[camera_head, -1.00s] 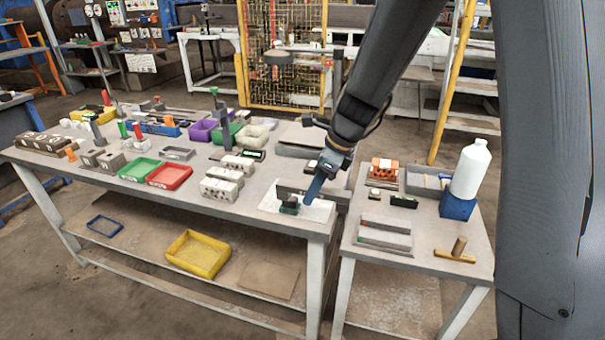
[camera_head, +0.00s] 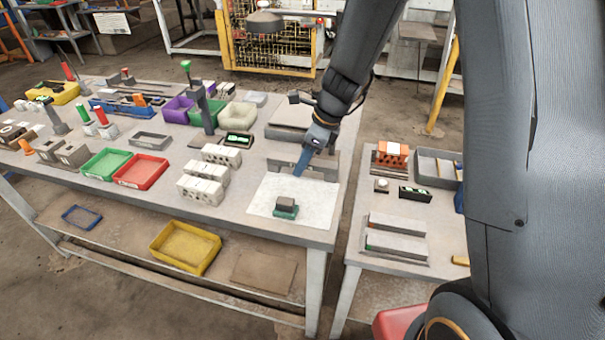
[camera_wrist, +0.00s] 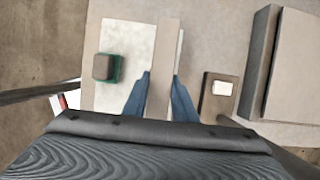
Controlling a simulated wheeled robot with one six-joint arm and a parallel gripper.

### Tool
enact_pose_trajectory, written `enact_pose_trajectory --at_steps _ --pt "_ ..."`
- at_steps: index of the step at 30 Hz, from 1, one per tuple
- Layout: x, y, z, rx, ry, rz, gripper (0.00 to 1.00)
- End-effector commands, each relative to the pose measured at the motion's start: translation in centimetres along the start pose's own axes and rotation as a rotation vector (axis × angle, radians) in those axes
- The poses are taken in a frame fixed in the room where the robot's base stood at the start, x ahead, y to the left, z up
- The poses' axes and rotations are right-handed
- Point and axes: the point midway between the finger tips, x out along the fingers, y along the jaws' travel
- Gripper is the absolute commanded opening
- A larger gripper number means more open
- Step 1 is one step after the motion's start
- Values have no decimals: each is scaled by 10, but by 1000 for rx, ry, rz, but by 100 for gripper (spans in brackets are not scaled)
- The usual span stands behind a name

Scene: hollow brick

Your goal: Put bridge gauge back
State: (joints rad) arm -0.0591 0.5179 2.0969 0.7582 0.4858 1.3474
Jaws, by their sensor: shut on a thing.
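The bridge gauge appears to be the long grey bar (camera_wrist: 163,65) running between my fingers in the wrist view. It also shows in the head view (camera_head: 327,166) as a grey strip at the back edge of the white sheet (camera_head: 262,202). My gripper (camera_wrist: 160,90), with blue fingers, is shut on it; it also shows in the head view (camera_head: 302,166). A dark block with a green base (camera_head: 286,207) stands on the sheet, in front of the bar and apart from it; it also shows in the wrist view (camera_wrist: 103,67). I cannot tell whether the bar touches the table.
A large grey block (camera_wrist: 292,70) and a small brown piece with a white top (camera_wrist: 220,92) lie right of the bar in the wrist view. White hollow bricks (camera_head: 203,186) stand left of the sheet. A gap separates the right side table (camera_head: 395,270).

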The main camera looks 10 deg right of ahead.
Motion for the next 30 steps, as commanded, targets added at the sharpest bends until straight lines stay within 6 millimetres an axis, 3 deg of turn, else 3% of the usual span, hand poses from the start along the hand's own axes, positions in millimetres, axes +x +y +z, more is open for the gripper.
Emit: enact_pose_trajectory --at_steps 11,24,25,27,30 --pt "39 -1 -15 1 0 -1 0" --pt "45 -1 -17 0 -1 -2 0" --pt "45 -1 -18 0 0 -1 30" --pt "44 -1 -17 1 0 -1 42" --pt "44 -1 -17 1 0 -1 44"
